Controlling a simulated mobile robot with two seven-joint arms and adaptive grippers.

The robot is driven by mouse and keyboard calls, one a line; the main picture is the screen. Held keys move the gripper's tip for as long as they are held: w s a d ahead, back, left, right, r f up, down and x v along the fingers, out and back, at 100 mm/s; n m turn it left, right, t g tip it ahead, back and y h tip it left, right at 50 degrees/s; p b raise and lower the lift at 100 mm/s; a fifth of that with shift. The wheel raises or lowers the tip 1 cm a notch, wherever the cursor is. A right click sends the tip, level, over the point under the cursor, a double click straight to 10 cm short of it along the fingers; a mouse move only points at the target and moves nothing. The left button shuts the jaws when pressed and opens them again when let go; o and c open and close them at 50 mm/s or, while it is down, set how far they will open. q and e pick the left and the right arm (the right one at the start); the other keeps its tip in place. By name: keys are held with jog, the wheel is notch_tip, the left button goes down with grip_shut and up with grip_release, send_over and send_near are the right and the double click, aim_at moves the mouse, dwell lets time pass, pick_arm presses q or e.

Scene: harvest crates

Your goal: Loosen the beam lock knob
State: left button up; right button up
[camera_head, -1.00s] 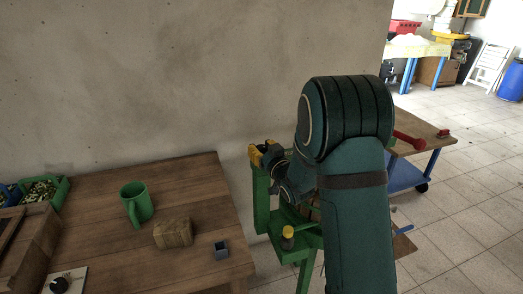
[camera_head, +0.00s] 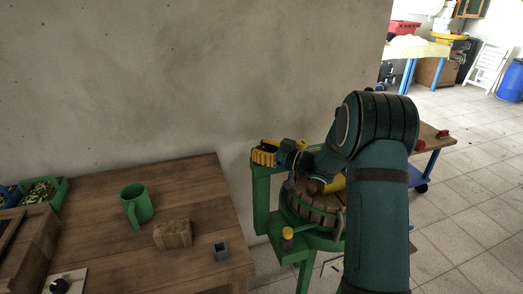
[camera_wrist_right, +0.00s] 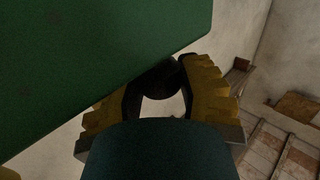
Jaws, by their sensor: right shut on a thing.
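The beam lock knob (camera_wrist_right: 160,78) is black and round in the right wrist view, between the yellow fingers of my right gripper (camera_wrist_right: 163,98) and beside a broad green beam (camera_wrist_right: 85,55). My right gripper is shut on the knob. In the head view my right gripper (camera_head: 264,155) is at the upper left of the green frame (camera_head: 261,205), with its fingers toward the left. The knob cannot be made out there. My left gripper is not in view.
A slatted wooden tub (camera_head: 316,211) stands inside the frame, partly behind my right arm. A yellow-topped part (camera_head: 287,234) sits at the frame's front. The wooden table (camera_head: 205,185) at left holds a green mug (camera_head: 136,204), a wooden block (camera_head: 173,234) and a small grey-blue box (camera_head: 221,249).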

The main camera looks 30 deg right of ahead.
jog(key=shift+f, duration=0.15)
jog(key=o, duration=1.2)
jog(key=shift+w+a, duration=0.1)
jog(key=v, duration=1.2)
